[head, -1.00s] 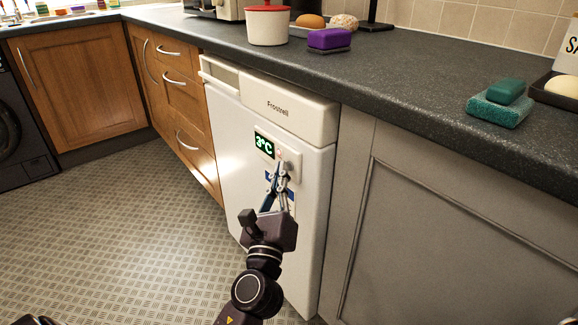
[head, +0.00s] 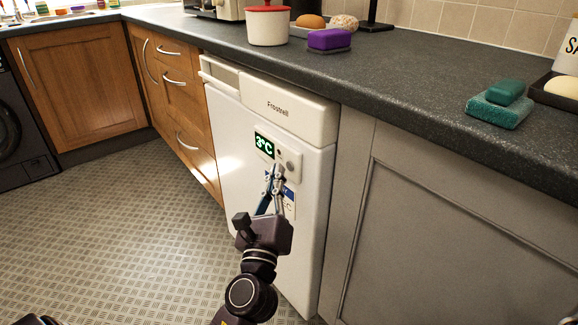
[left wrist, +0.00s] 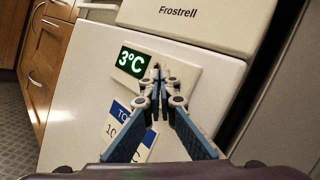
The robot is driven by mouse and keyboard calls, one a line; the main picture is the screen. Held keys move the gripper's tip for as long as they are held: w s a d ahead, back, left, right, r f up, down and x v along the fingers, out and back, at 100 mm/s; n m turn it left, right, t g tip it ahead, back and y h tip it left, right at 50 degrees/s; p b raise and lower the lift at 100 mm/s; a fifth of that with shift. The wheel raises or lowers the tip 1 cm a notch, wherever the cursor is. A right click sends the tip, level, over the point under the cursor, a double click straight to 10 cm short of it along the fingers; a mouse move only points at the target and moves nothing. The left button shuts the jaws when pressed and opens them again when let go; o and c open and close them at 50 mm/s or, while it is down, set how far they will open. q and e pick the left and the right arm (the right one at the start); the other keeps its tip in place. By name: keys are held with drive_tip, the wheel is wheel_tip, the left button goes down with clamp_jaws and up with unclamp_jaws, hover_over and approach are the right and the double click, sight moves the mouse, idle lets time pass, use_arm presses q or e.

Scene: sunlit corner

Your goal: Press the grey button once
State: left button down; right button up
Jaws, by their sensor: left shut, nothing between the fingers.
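The white Frostrell fridge (head: 262,185) stands under the counter and has a small control panel on its door. The panel carries a green 3°C display (head: 264,145) and a round grey button (head: 289,167) at its right end. My left gripper (head: 277,169) is shut and empty, its tips just left of the button in the head view. In the left wrist view, the shut fingertips (left wrist: 157,73) lie over the panel right of the display (left wrist: 132,61), and the button is not clearly visible behind the fingers. I cannot tell whether the tips touch the panel. My right gripper is not in view.
A blue and white label (left wrist: 127,128) is on the door below the panel. The dark counter (head: 400,85) above holds a red-lidded pot (head: 267,27), a purple sponge (head: 329,39) and a teal sponge (head: 499,109). The floor at left (head: 110,230) is clear.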

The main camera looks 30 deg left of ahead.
use_arm(q)
drive_tip(key=s, duration=0.1)
drive_tip(key=s+a, duration=0.1)
drive_tip(key=s, duration=0.1)
drive_tip(key=s+a, duration=0.1)
drive_tip(key=shift+s, duration=0.3)
idle(0.3)
drive_tip(key=shift+s+f, duration=0.1)
idle(0.6)
